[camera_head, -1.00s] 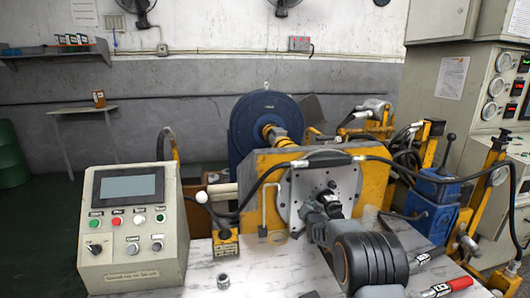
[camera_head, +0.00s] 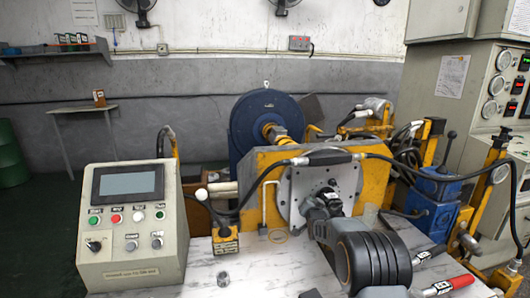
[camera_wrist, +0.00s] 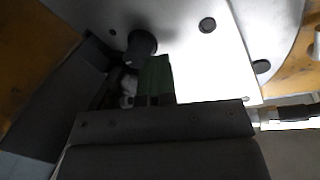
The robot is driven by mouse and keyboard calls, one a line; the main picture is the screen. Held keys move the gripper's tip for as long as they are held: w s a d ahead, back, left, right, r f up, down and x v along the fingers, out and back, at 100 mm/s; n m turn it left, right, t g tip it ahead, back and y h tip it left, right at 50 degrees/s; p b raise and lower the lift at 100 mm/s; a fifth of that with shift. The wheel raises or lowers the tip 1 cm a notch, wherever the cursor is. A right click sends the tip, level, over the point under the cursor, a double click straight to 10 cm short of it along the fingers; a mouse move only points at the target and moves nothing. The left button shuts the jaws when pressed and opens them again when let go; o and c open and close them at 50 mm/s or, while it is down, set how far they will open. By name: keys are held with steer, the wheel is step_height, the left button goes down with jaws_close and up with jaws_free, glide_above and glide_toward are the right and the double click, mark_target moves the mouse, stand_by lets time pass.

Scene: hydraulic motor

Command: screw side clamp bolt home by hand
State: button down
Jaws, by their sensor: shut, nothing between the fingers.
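My gripper (camera_wrist: 156,72) shows in the wrist view with its green-tipped fingers together and nothing seen between them. It is close to the pale metal plate (camera_wrist: 190,25). A dark round bolt head or knob (camera_wrist: 140,47), perhaps the side clamp bolt, stands out from the plate just left of the fingertips. Whether they touch cannot be told. In the head view my arm reaches from the lower right to the square plate (camera_head: 350,181) on the yellow stand, and my gripper hides the bolt's surroundings there.
A control box (camera_head: 133,240) stands at the left of the marble-topped table. A small metal nut-like part (camera_head: 223,279) lies at the front. A red-handled tool (camera_head: 452,284) lies at right. A black hose (camera_head: 262,178) arches over the stand. Free table lies around the small part.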

steer(key=shift+s+b, duration=0.15)
steer(key=shift+b, duration=0.2)
steer(key=shift+s+d+r+b, duration=0.1)
steer(key=shift+s+d+b, duration=0.1)
steer(key=shift+s+b, duration=0.95)
steer(key=shift+s+d+r+b, duration=0.15)
steer(key=shift+s+b, duration=0.4)
steer(key=shift+s, duration=1.15)
steer(key=shift+s, duration=0.1)
